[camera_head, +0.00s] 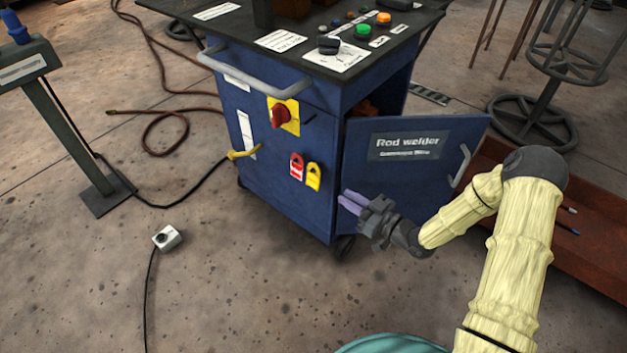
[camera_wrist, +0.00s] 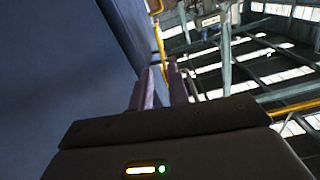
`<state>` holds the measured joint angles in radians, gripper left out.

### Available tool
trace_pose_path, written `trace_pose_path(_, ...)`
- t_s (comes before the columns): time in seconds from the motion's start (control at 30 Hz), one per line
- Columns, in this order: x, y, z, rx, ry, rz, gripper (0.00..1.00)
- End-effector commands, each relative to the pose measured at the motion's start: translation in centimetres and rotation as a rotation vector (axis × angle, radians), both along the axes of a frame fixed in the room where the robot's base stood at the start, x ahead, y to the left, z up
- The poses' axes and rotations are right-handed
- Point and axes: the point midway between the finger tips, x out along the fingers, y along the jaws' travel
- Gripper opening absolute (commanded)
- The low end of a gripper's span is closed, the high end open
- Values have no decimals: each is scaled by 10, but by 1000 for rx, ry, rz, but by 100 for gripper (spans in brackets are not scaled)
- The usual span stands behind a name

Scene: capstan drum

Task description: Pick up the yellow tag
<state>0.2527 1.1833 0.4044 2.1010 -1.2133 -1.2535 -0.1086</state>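The yellow tag (camera_head: 313,177) hangs on the front of the blue cabinet, just right of a red tag (camera_head: 296,166). Both have padlock-like shapes. My gripper (camera_head: 350,202) is lower and to the right of the yellow tag, apart from it, in front of the open cabinet door. Its two purple fingers point left, with a small gap between them and nothing visible held. In the wrist view the fingers (camera_wrist: 163,88) also stand apart, beside a blue cabinet surface. I cannot clearly identify the yellow tag in the wrist view.
The cabinet door (camera_head: 390,170) stands open behind my gripper. A red knob (camera_head: 281,115) on a yellow plate and a yellow hook-like part (camera_head: 243,153) are on the cabinet front. A rust-red tray (camera_head: 590,246) lies at right. The floor in front is mostly clear.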

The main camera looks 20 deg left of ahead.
Motion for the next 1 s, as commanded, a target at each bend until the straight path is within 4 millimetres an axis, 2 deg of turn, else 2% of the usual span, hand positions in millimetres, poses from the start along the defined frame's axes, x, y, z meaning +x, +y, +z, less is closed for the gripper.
trace_pose_path(0.13,10,26,-3,0,-2,3,17)
trace_pose_path(0.3,18,44,-1,-1,-2,1,17)
trace_pose_path(0.73,20,50,-1,0,-1,1,17)
trace_pose_path(1.0,33,81,-3,0,-2,2,17)
